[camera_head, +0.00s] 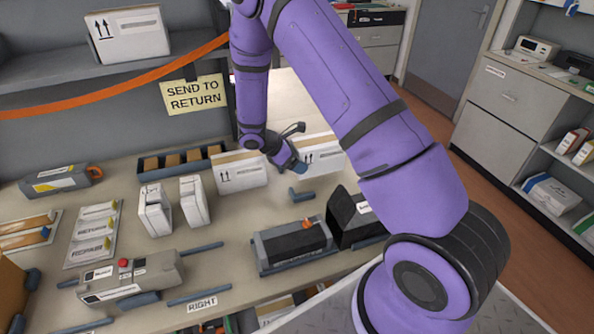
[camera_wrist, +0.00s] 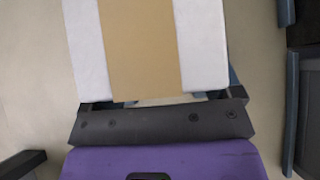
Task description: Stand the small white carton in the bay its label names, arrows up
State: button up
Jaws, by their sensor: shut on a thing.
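My gripper (camera_head: 298,150) is shut on a white carton (camera_head: 325,152) with two up arrows on its front, which point upward. In the wrist view the carton (camera_wrist: 88,45) fills the space ahead of the jaws, with a broad tan strip (camera_wrist: 140,50) along its middle. My gripper covers its left end in the head view, and I cannot tell whether its base touches the table. A second white carton (camera_head: 240,174), also with up arrows, stands left of my gripper. Any bay name on the held carton is too small to read.
A yellow sign (camera_head: 194,95) reads "SEND TO RETURN". A black tray (camera_head: 150,176) stands at the back. Two white units (camera_head: 193,202), a grey machine (camera_head: 130,278) and a dark cartridge in a cradle (camera_head: 293,243) crowd the table (camera_head: 225,225). A black box (camera_head: 350,218) stands right of the cradle.

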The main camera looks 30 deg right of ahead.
jog(key=shift+f, duration=2.2)
jog(key=o, duration=1.4)
jog(key=shift+o, duration=0.2)
jog(key=shift+r, duration=0.1)
